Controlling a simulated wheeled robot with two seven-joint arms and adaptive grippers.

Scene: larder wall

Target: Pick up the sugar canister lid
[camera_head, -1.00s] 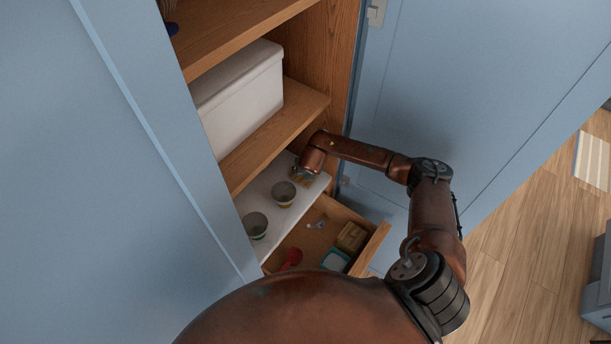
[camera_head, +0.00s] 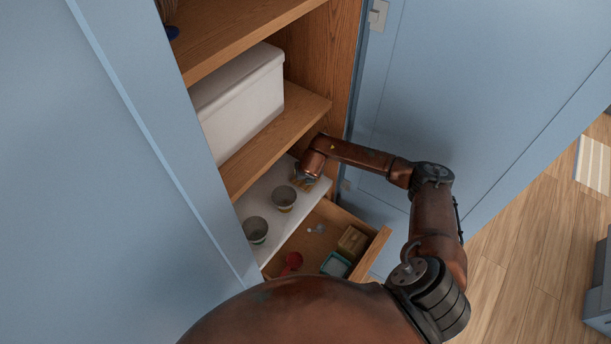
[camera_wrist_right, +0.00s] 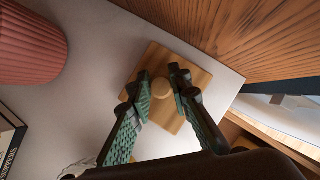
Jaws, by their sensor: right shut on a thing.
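The sugar canister lid (camera_wrist_right: 186,88) is a square, pale wooden plate with a round knob (camera_wrist_right: 162,88) in its middle, seen from above in the right wrist view. My right gripper (camera_wrist_right: 160,92) is shut on the knob, one green-padded finger on each side. What lies under the lid is hidden. In the head view my right gripper (camera_head: 304,179) reaches into the cupboard over the far right end of the white shelf, and little of the lid shows there. My left gripper is not in view.
Two grey cups (camera_head: 284,198) (camera_head: 256,230) stand on the white shelf (camera_head: 268,184). An open drawer (camera_head: 374,252) below holds a red scoop (camera_head: 292,262) and small boxes (camera_head: 352,241). A wooden shelf (camera_head: 255,150) with a white bin (camera_head: 240,105) is above. A pink ribbed vessel (camera_wrist_right: 30,45) stands left.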

